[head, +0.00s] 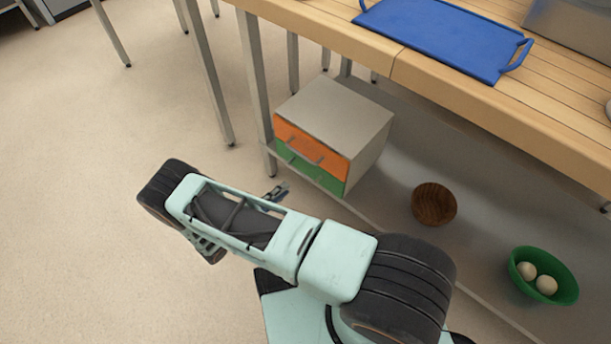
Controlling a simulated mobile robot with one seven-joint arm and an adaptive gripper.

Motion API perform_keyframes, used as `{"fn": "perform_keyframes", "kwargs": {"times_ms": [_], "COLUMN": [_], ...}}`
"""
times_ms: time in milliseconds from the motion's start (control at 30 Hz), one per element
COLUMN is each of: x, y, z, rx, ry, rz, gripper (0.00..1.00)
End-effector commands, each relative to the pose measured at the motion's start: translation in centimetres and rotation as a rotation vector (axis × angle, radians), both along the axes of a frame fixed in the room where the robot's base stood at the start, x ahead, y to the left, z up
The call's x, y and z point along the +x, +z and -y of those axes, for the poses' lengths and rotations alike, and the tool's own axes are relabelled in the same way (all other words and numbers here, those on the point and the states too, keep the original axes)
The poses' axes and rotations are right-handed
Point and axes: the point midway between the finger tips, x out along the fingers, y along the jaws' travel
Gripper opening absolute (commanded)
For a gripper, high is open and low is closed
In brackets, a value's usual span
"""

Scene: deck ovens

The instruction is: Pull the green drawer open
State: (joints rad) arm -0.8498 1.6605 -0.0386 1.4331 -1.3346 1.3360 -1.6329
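The green drawer (328,180) is the lower front of a small beige cabinet (332,102) on the shelf under the wooden table. It looks shut, its front about level with the orange drawer (324,158) above it. A thin bar handle crosses the fronts, partly hard to make out at this size. My gripper (278,192) shows only as a small dark tip beyond my arm, in front of and below the drawer, apparently apart from it. Most of it is hidden behind my arm, so its opening cannot be seen.
On the same lower shelf, a brown wooden bowl (434,204) and a green bowl (519,276) with two pale round items stand to the right. Metal table legs (257,90) stand left of the cabinet. A blue tray (440,35) lies on the tabletop. The floor at left is clear.

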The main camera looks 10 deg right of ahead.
Motion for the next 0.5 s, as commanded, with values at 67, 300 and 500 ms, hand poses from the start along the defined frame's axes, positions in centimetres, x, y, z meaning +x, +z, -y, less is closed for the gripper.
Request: {"fn": "perform_keyframes", "kwargs": {"times_ms": [67, 300, 500], "x": [0.5, 3.1, 5.0], "y": [-0.2, -1.2, -1.8], "z": [0.8, 4.4, 7.0], "rx": [-0.001, -0.001, 0.001], "ry": [-0.002, -0.005, -0.006], "rz": [0.002, 0.002, 0.003], "gripper": [0.14, 0.14, 0.14]}}
